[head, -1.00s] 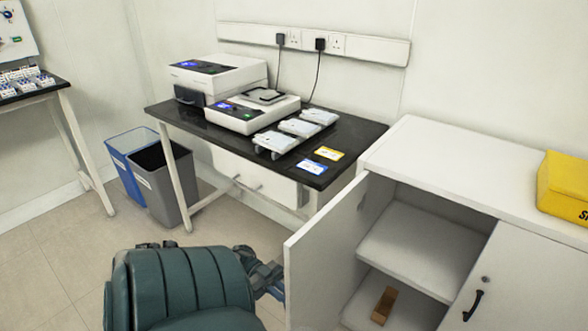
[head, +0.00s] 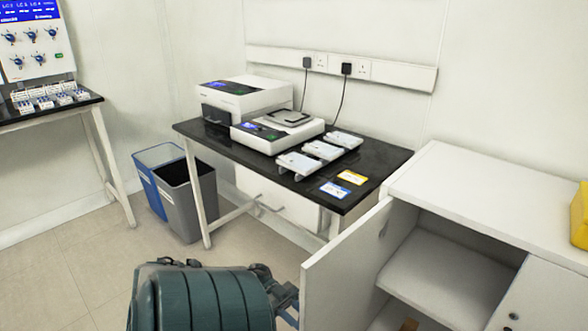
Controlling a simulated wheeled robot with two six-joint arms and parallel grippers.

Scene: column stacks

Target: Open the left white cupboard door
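The left white cupboard door (head: 345,262) stands swung open from the white cupboard (head: 478,205), toward the left. My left arm's green-grey link fills the bottom middle. My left gripper (head: 287,300) is at the door's outer left edge, partly hidden by the arm and the door. I cannot tell whether it touches the door or whether its fingers are open. My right gripper is not in view.
A black-topped table (head: 365,165) with a printer (head: 243,98), a scale (head: 277,130) and several white trays stands behind the door. Grey (head: 187,198) and blue bins are left of it. The right cupboard door (head: 525,300) is shut. Floor at left is clear.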

